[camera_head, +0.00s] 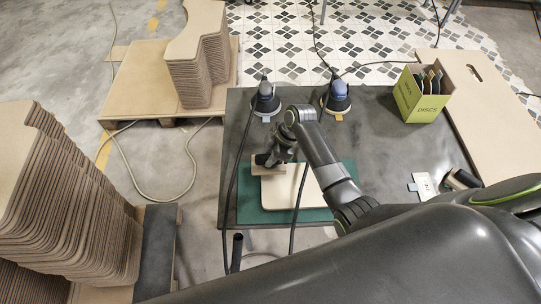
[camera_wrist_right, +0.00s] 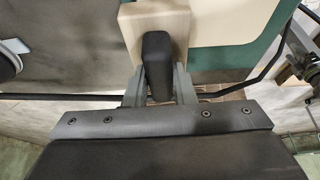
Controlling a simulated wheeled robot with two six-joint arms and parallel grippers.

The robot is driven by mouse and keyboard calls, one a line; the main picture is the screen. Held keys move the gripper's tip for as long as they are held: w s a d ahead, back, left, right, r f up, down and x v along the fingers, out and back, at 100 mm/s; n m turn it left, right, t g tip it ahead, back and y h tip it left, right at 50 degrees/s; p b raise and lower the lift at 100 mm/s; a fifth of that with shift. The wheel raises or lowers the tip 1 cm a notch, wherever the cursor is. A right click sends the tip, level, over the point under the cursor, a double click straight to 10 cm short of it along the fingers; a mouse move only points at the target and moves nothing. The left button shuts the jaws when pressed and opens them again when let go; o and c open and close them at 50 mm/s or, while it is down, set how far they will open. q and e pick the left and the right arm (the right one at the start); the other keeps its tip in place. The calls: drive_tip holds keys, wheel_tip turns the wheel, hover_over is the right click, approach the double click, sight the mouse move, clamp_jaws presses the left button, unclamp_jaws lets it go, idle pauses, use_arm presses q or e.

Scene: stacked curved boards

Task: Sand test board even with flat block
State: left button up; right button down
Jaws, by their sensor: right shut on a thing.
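The test board (camera_head: 283,192) is a pale, round-cornered panel lying on a green mat (camera_head: 253,207) on the dark table. The flat block (camera_head: 268,168) is a tan slab with a dark grip, at the board's upper left. My right gripper (camera_head: 270,160) is shut on the block's dark grip. In the right wrist view, the black grip (camera_wrist_right: 156,60) stands between the two fingers, with the pale block (camera_wrist_right: 150,20) beneath and the board (camera_wrist_right: 212,20) beside it. Whether the block touches the board cannot be told. My left gripper does not show.
Two sanders (camera_head: 266,98) (camera_head: 338,95) stand at the table's back edge, with hoses running past the mat. A yellow-green disc box (camera_head: 422,95) is at the back right. A small white card (camera_head: 425,186) and a dark roll lie right. Stacked curved boards (camera_head: 197,62) stand left.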

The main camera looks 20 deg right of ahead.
drive_tip(key=shift+r, duration=3.05)
drive_tip(key=shift+s+a, duration=0.1)
drive_tip(key=shift+s, duration=0.15)
drive_tip(key=s+a+r, duration=0.1)
drive_tip(key=s+a, duration=0.2)
drive_tip(key=s, duration=0.8)
wheel_tip(320, 180, down, 6)
drive_tip(key=b, duration=0.3)
drive_tip(key=shift+f, duration=0.15)
drive_tip(key=shift+f+b, duration=0.35)
drive_tip(key=shift+f, duration=0.25)
drive_tip(key=shift+f, duration=0.6)
